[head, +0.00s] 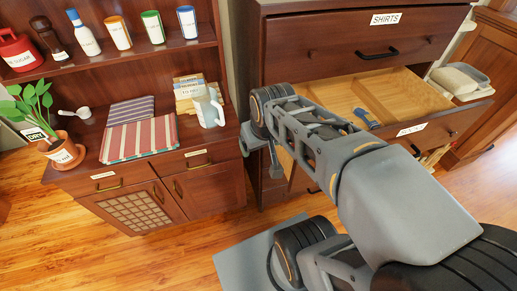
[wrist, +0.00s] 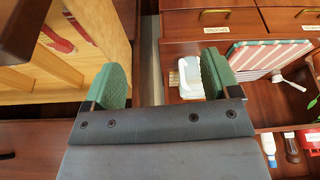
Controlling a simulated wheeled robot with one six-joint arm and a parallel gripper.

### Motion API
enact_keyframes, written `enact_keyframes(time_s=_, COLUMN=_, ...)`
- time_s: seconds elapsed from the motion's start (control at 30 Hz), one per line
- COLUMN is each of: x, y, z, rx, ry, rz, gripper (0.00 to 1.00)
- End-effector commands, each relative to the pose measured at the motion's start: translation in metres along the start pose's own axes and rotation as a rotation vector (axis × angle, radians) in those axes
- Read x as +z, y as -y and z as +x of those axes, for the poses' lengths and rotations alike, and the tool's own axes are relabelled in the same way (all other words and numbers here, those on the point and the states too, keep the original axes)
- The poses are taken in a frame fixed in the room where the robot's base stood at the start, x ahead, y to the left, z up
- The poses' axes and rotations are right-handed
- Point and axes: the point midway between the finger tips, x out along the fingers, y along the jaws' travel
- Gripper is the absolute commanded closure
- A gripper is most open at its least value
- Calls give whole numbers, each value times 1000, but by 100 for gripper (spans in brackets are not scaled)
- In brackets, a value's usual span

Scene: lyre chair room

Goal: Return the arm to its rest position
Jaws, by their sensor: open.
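My arm reaches across the head view from the lower right to my gripper (head: 257,148), which hangs in front of the dresser beside the sideboard. In the wrist view my gripper (wrist: 163,78) has its two green-padded fingers wide apart. Nothing is held between them. The white pitcher (wrist: 190,78) shows beyond the fingers, on the sideboard, apart from them. My arm hides part of the dresser and of its open drawer.
The open drawer (head: 400,92) holds a blue item (head: 366,117); a red item (wrist: 55,40) shows inside in the wrist view. The sideboard (head: 110,185) carries the pitcher (head: 207,108), striped cloth (head: 140,139) and potted plant (head: 62,150). Floor (head: 150,255) in front is clear.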

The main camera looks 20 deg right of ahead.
Motion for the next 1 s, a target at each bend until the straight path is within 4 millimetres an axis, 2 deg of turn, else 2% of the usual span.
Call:
enact_keyframes(time_s=0.1, x=15, y=15, z=-5, rx=-12, ry=-26, rz=-17, gripper=18)
enact_keyframes(time_s=0.23, x=21, y=21, z=-6, rx=-17, ry=-35, rz=-19, gripper=18)
enact_keyframes(time_s=0.9, x=21, y=20, z=-6, rx=-17, ry=-35, rz=-18, gripper=18)
enact_keyframes(time_s=1.0, x=21, y=20, z=-6, rx=-17, ry=-35, rz=-18, gripper=26)
